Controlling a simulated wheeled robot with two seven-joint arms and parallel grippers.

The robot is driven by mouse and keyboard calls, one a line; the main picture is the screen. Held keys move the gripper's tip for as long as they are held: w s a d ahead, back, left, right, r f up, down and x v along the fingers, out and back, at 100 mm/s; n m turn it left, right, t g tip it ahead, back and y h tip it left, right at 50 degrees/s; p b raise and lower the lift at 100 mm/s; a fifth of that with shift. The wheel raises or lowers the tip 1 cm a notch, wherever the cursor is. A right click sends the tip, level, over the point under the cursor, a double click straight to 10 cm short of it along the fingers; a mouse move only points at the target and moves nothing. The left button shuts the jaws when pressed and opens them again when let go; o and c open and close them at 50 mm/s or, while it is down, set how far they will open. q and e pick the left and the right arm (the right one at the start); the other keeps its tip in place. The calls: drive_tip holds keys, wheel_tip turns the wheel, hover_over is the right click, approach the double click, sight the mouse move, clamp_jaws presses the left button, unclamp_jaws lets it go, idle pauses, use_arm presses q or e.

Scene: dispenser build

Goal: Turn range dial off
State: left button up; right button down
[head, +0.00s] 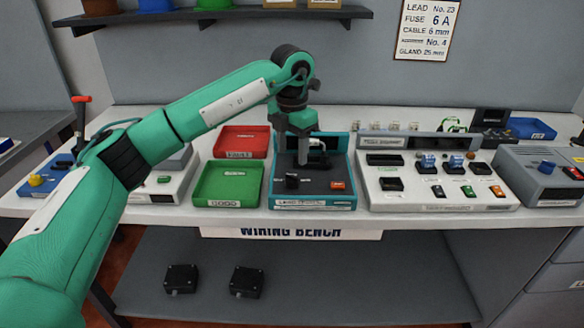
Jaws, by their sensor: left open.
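A teal-framed device (313,203) with a dark panel stands on the bench, its front label too small to read for certain. A black knob (292,181) on the left of its panel looks like a dial; its pointer setting is too small to tell. An orange rocker switch (338,185) sits to its right. My left gripper (304,158) points down over the back part of this device, behind the black knob and apart from it. It is open, with no object seen in it. The gripper hides part of the device's back. My right gripper is out of view.
A green tray (198,185) and a red tray (258,142) stand left of the device. A wide white panel (440,202) with several switches and a grey box (540,165) stand to its right. A shelf (220,14) with pots hangs above.

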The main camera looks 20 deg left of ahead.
use_arm(q)
wheel_tip(320, 180, up, 6)
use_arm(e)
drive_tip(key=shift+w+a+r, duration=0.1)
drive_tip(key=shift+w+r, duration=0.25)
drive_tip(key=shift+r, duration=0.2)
